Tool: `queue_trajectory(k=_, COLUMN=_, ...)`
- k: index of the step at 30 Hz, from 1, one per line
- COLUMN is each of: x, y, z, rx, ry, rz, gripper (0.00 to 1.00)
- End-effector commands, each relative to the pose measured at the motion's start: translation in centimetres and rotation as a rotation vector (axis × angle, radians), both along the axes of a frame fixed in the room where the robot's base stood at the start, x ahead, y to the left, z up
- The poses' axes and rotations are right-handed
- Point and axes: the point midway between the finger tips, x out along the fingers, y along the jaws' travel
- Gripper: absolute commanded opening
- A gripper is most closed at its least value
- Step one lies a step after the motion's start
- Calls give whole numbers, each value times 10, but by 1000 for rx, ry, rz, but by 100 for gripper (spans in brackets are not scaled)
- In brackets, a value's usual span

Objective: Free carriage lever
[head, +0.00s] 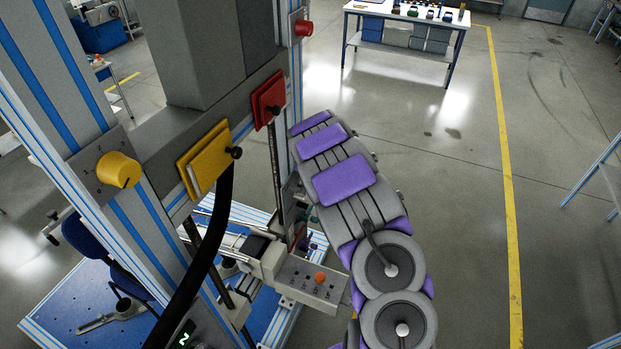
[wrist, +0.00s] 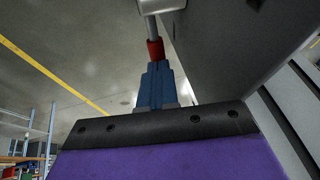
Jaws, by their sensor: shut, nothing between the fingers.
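In the wrist view, my gripper (wrist: 155,70) has its blue fingers together, pointing up the picture. A red sleeve (wrist: 155,49) on a pale metal rod (wrist: 151,27) stands right at the fingertips; it looks like the lever's grip. The rod runs up to a light grey cylinder (wrist: 160,4). I cannot tell whether the fingertips touch the sleeve. In the head view, the carriage (head: 275,262) is low on the machine frame, with a grey control box (head: 309,287) and orange button. My arm hides most of that area, and my gripper is not clear there.
A black hose (head: 208,250) hangs in front. A blue platform (head: 75,305) lies below. Open floor extends to the right.

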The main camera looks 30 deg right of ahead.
Motion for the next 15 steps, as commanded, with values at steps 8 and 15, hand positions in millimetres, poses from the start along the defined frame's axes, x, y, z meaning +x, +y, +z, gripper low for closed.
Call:
queue_trajectory(k=8, x=2, y=-2, z=-5, rx=116, ry=88, rz=0, gripper=0)
queue_trajectory(k=15, x=4, y=-4, z=-9, rx=190, ry=144, rz=1, gripper=0)
